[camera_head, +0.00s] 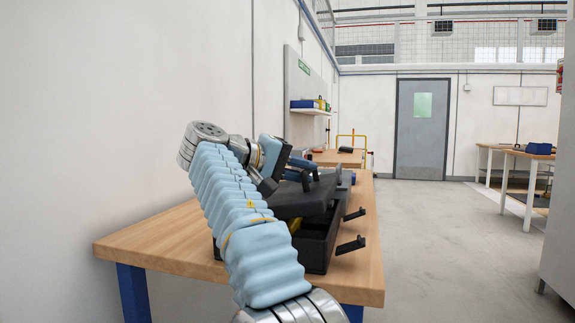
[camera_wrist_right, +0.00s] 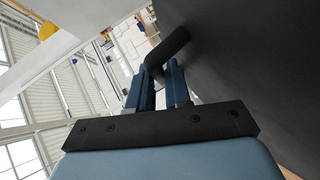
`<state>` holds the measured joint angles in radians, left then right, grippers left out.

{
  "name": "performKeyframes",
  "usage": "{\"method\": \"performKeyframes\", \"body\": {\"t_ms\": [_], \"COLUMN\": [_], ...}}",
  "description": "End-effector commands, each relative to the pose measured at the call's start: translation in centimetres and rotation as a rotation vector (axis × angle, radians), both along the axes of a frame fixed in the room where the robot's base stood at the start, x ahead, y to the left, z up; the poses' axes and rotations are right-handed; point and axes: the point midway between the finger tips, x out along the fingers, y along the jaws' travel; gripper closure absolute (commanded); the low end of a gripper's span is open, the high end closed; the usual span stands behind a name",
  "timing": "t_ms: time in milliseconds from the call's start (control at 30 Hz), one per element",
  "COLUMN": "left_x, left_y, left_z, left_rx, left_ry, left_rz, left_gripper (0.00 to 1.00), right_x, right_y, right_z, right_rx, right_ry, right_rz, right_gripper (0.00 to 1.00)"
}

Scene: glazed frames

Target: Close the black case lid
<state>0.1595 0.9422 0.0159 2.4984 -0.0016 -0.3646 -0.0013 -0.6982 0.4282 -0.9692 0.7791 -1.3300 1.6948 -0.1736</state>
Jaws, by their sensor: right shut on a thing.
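The black case (camera_head: 318,246) sits on the wooden table, with its open latches (camera_head: 351,245) sticking out at the right side. Its black lid (camera_head: 303,200) is tilted over the case, partly lowered, and a gap shows between lid and body. My right gripper (camera_head: 304,168) is at the lid's upper side. In the right wrist view, the blue fingers (camera_wrist_right: 160,88) are shut on a bent black handle (camera_wrist_right: 168,50), beside the large dark face of the lid (camera_wrist_right: 245,60). My right arm hides the case's left part. My left gripper is out of view.
Something yellow (camera_head: 294,226) shows inside the case. The wooden table (camera_head: 165,235) is bare to the left, next to a white wall. Another table with a dark object (camera_head: 345,150) stands behind. Open floor lies to the right.

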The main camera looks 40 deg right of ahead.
Motion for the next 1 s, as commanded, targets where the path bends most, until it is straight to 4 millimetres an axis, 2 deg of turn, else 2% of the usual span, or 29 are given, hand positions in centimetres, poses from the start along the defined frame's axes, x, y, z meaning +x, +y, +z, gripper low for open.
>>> {"method": "performKeyframes", "body": {"t_ms": [33,100,300,600,633,667,1000], "left_x": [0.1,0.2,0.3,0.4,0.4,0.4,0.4], "left_y": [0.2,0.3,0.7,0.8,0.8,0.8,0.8], "left_z": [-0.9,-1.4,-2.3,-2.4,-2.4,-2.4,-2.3], "left_rx": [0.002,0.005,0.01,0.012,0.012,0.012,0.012], "left_ry": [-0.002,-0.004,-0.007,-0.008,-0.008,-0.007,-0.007], "left_rz": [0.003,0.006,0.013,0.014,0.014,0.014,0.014], "left_gripper": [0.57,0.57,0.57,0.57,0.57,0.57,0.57], "right_x": [-0.3,-0.7,-1.3,-1.4,-1.4,-1.4,-1.3], "right_y": [-0.2,-0.4,-0.8,-0.9,-0.9,-0.9,-0.5], "right_z": [-0.9,-1.6,-2.8,-3.0,-3.0,-3.0,-2.8], "right_rx": [0.017,0.04,0.087,0.104,0.103,0.103,0.102], "right_ry": [-0.028,-0.066,-0.146,-0.176,-0.176,-0.176,-0.175], "right_rz": [-0.001,-0.001,0.001,0.0,0.0,0.0,0.001], "right_gripper": [1.0,1.0,1.0,1.0,0.77,0.75,0.75]}}
